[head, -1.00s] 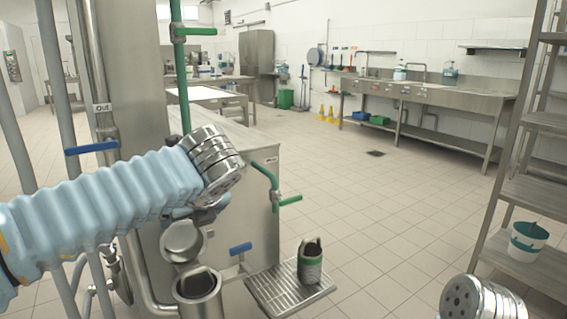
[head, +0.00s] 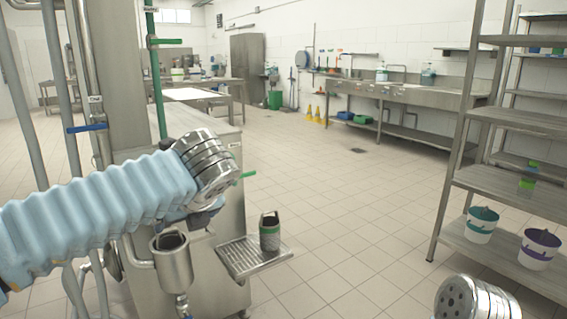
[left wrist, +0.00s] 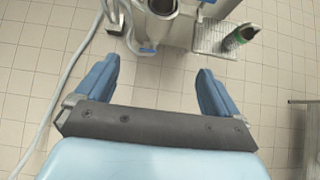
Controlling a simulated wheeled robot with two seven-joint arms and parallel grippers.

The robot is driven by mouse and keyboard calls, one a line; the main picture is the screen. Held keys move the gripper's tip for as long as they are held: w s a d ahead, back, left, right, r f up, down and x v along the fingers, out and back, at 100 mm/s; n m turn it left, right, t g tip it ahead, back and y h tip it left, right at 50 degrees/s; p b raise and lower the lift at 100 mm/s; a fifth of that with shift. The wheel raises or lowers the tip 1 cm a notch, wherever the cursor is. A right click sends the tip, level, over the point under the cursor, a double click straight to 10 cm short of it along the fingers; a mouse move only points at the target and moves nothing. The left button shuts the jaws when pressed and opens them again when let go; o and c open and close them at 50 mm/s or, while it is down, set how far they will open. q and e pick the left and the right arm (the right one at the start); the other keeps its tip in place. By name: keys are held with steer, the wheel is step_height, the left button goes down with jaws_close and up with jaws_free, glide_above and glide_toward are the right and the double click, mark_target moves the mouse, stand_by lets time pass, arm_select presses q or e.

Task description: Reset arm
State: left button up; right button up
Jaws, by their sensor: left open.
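My left arm, in a light blue sleeve, reaches in from the left in the head view, with its metal wrist in front of the steel filling machine (head: 222,262). My left gripper (left wrist: 158,85) shows in the left wrist view with its two blue fingers wide apart and nothing between them. The tiled floor lies below it. My right arm shows only as a metal wrist end at the bottom right of the head view; its fingers are out of view. A grey cup with a green band (head: 269,232) stands upright on the drip tray (head: 240,265), apart from my left gripper.
A steel cylindrical vessel (head: 173,262) stands on the machine left of the tray. A shelf rack (head: 500,180) with a teal-banded bucket (head: 481,224) and a purple-banded bucket (head: 539,249) stands at the right. The floor between is clear.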

arm_select(q)
steer(key=w+a+f+m+t+y, duration=0.1)
steer(key=w+f+m, duration=0.45)
steer(key=f, duration=0.25)
steer(key=w+a+f+m+t+y, duration=0.1)
steer(key=w+f+m+t, duration=0.1)
steer(key=w+f+m, duration=0.35)
step_height(320, 180, down, 20)
steer(key=s+d+m+h, duration=0.2)
steer(key=d+m+h, duration=0.15)
steer(key=m, duration=0.85)
steer(key=s+d+f+m+g+h, duration=0.25)
steer(key=s+f+m, duration=0.3)
steer(key=f, duration=0.35)
steer(key=s+d+f+m+g+h, duration=0.1)
steer(key=s+f+m+g+h, duration=0.15)
steer(key=s+f+m, duration=0.4)
steer(key=s+d+f+m+g+h, duration=0.1)
steer(key=s+f+m+g, duration=0.1)
steer(key=s, duration=0.6)
steer(key=s+d+f+m+g+h, duration=0.1)
steer(key=s+f+m, duration=0.3)
steer(key=s, duration=0.5)
step_height(320, 180, down, 2)
steer(key=shift+s+d+f+g+h, duration=0.15)
steer(key=shift+d+g+h, duration=0.25)
steer(key=shift+g, duration=0.5)
arm_select(e)
steer(key=shift+s+d, duration=0.15)
steer(key=shift+s, duration=0.1)
